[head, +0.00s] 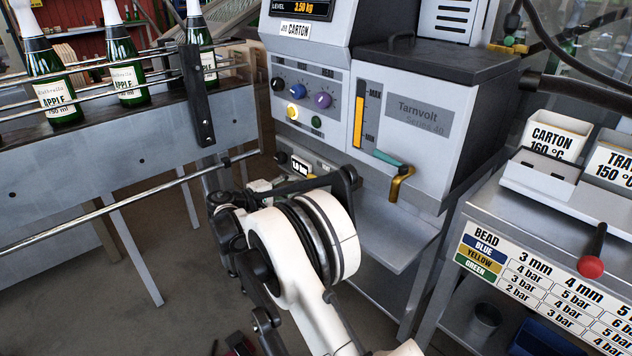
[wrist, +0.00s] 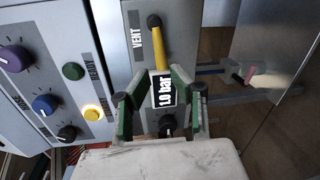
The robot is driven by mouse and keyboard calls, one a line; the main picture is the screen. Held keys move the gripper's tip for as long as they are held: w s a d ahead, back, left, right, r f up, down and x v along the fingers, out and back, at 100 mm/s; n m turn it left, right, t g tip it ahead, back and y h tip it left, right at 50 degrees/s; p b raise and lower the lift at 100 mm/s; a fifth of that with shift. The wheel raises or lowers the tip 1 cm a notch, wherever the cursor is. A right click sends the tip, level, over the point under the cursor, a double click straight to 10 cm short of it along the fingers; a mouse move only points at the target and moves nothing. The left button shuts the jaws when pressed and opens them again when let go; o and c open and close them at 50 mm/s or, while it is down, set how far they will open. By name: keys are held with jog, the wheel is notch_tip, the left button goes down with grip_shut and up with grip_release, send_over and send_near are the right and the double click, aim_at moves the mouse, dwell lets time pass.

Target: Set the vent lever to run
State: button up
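In the wrist view, the vent lever is a yellow handle (wrist: 159,47) on a dark pivot, beside the word VENT (wrist: 137,36) on a grey panel. It points from the pivot toward my gripper (wrist: 160,73). My gripper is open, with its green-padded fingertips on either side of the lever's free end. A gap shows around the lever; I cannot tell whether either tip touches it. No run mark can be read. A display reading 1.0 bar (wrist: 165,91) shows between the fingers. In the head view, my arm hides the lever.
A black knob (wrist: 168,122) lies below the display. Purple (wrist: 14,58) and blue (wrist: 45,104) knobs and a lit yellow button (wrist: 92,113) are on the neighbouring panel. In the head view, a brass-coloured handle (head: 401,184) juts out from the machine, above a metal shelf (head: 385,232).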

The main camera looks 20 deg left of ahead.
aim_at(313, 179)
jog(key=b+x, duration=0.2)
jog(key=x, duration=0.7)
jog(key=shift+w+d, duration=0.1)
jog(key=shift+w, duration=0.05)
grip_shut()
